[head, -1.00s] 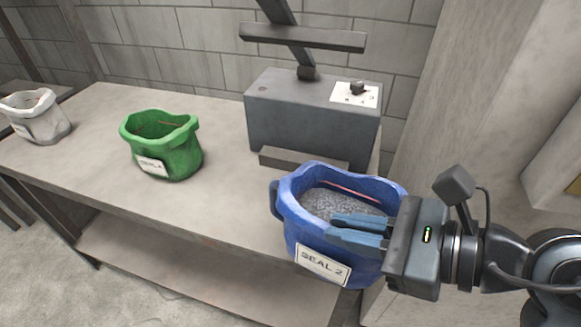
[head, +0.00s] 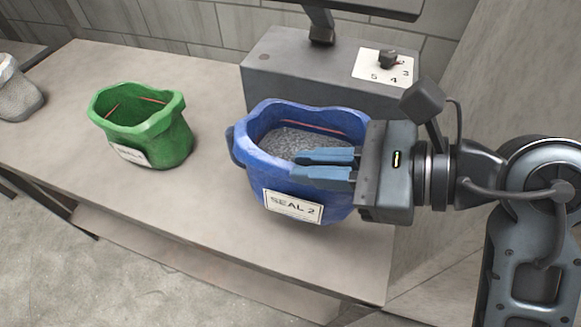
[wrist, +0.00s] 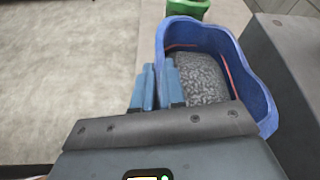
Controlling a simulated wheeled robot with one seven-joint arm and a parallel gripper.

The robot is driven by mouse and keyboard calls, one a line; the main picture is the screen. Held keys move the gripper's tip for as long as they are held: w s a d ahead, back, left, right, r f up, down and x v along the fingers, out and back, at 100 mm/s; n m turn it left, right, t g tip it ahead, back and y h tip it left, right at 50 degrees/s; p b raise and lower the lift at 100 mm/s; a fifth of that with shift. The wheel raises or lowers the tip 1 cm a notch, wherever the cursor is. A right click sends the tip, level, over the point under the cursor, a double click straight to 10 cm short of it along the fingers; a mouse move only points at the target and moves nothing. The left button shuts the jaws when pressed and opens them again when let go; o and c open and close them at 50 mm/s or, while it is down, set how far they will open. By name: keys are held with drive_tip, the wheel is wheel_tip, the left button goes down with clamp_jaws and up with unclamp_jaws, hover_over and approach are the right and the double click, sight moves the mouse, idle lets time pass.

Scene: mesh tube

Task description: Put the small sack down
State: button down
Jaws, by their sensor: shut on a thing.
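The small sack is a blue open-topped bag (head: 300,196) with a "SEAL 2" label, filled with grey granules. In the head view it is upright at the right end of the bench (head: 200,215), in front of the grey machine. My gripper (head: 322,165) reaches in from the right and is shut on the blue sack's rim. In the wrist view the blue sack (wrist: 252,90) shows to the right of the blue fingers (wrist: 157,88). Whether its bottom touches the bench cannot be told.
A green sack (head: 160,140) stands on the bench to the left, and a white sack (head: 20,95) at the far left. The grey machine (head: 300,85) with a dial (head: 388,62) is close behind the blue sack. Bare bench lies between the green and blue sacks.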

drive_tip(key=shift+w+a+f, duration=0.5)
drive_tip(key=shift+w+f, duration=0.4)
drive_tip(key=shift+f, duration=0.4)
drive_tip(key=shift+w+a+f, duration=0.55)
drive_tip(key=shift+w+f, duration=0.35)
drive_tip(key=shift+f, duration=0.35)
drive_tip(key=shift+w+a+f, duration=0.5)
drive_tip(key=shift+w+f, duration=0.4)
drive_tip(key=shift+f, duration=0.4)
drive_tip(key=c, duration=1.2)
unclamp_jaws()
drive_tip(key=shift+d, duration=0.1)
drive_tip(key=v, duration=0.7)
drive_tip(key=shift+s+d, duration=0.1)
drive_tip(key=shift+d, duration=0.05)
